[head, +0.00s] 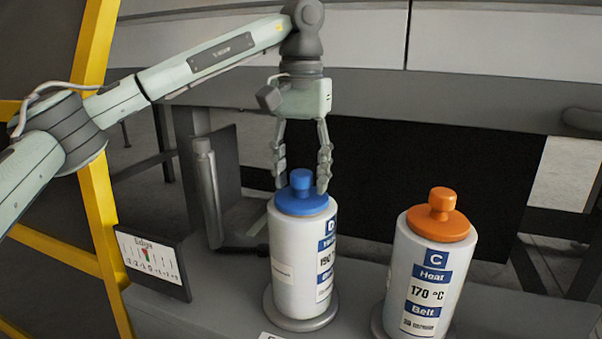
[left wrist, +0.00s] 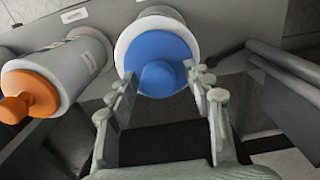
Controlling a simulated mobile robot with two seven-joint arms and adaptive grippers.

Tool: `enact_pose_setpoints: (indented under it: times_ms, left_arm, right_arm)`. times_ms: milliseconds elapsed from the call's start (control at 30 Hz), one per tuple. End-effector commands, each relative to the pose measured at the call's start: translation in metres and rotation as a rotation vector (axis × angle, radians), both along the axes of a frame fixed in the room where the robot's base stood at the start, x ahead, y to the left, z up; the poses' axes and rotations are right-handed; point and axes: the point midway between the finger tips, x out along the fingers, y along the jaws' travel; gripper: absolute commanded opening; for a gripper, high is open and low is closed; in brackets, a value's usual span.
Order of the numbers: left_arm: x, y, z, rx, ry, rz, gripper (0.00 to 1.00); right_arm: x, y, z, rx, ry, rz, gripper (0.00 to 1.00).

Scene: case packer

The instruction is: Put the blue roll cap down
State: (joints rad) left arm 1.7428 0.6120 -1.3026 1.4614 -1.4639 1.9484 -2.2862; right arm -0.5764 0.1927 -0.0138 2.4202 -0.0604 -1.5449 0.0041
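The blue roll cap (head: 301,194) sits on top of the white roll marked D (head: 297,260), which stands upright on a round grey base. My left gripper (head: 302,186) points down over the cap with its fingers apart, one on each side of the knob. In the left wrist view the blue cap (left wrist: 160,65) lies just beyond the open fingertips (left wrist: 160,82), and gaps show between the fingers and the knob. My right gripper is in neither view.
A white roll marked C (head: 424,285) with an orange cap (head: 438,215) stands to the right on the grey shelf (head: 352,285). A small sign (head: 152,262) and a grey upright post (head: 208,190) stand to the left. A yellow frame (head: 98,200) is at the far left.

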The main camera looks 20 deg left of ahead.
Motion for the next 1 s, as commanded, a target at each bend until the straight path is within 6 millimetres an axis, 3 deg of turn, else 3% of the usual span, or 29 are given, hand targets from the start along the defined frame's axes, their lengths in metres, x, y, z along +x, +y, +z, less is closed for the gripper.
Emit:
enact_pose_setpoints:
  times_ms: [367, 533, 800, 1000]
  left_arm:
    - [0.0, 0.0, 0.01, -0.001, -0.001, 0.0, 0.51]
    - [0.0, -0.001, 0.044, 0.0, -0.004, -0.001, 0.51]
    - [0.0, 0.0, 0.1, 0.0, -0.002, 0.0, 0.51]
    - [0.0, 0.0, 0.118, 0.0, 0.0, 0.0, 0.51]
  right_arm:
    - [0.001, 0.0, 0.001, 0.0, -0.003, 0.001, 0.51]
    - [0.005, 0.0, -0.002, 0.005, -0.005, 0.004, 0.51]
    - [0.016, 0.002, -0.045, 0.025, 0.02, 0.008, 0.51]
    - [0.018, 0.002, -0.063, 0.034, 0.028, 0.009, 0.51]
